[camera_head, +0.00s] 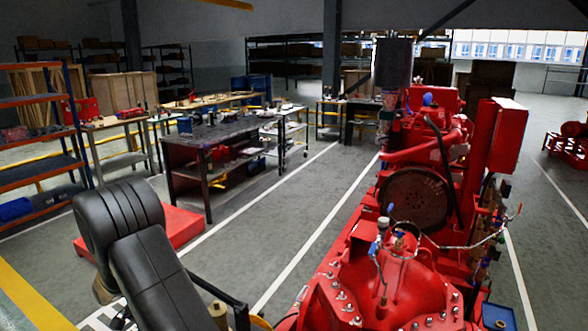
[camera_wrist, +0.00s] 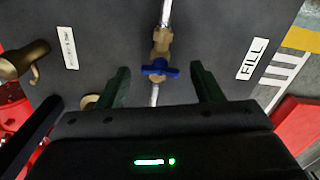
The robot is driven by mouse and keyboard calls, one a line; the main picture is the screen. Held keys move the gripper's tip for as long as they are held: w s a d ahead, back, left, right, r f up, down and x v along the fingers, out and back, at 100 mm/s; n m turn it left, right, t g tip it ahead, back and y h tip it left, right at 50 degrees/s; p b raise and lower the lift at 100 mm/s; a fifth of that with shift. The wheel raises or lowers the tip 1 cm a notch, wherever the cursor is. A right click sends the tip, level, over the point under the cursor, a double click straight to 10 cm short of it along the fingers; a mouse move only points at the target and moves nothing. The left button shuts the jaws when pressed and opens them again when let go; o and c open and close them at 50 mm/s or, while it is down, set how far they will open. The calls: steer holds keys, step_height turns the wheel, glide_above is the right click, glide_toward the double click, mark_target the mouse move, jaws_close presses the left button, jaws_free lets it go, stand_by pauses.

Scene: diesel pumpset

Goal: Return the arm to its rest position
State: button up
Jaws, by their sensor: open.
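My gripper (camera_wrist: 162,86) shows in the wrist view with its two dark green fingers spread apart and nothing held between them. A blue valve handle (camera_wrist: 160,69) on a brass fitting (camera_wrist: 162,42) lies in the gap between the fingers, with space on both sides. The fitting sits on a pale vertical pipe in front of a dark grey surface (camera_wrist: 110,30). In the head view my black arm links fill the lower left, and the gripper itself cannot be made out there.
A white FILL label (camera_wrist: 252,58) and a brass tap (camera_wrist: 14,62) flank the fitting. The red pumpset (camera_head: 420,190) stands close on the right in the head view. A workbench (camera_head: 215,137) and an orange-blue shelf rack (camera_head: 35,98) stand left.

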steer(key=n+p, duration=0.2)
steer(key=n, duration=0.1)
steer(key=shift+r+p, duration=0.2)
steer(key=shift+p, duration=0.15)
steer(key=shift+r+n, duration=0.1)
steer(key=shift+n, duration=0.2)
step_height(320, 180, up, 14)
steer(key=d+b, duration=0.1)
steer(key=b, duration=0.2)
steer(key=shift+d+f, duration=0.15)
steer(key=shift+f, duration=0.05)
steer(key=shift+d, duration=0.1)
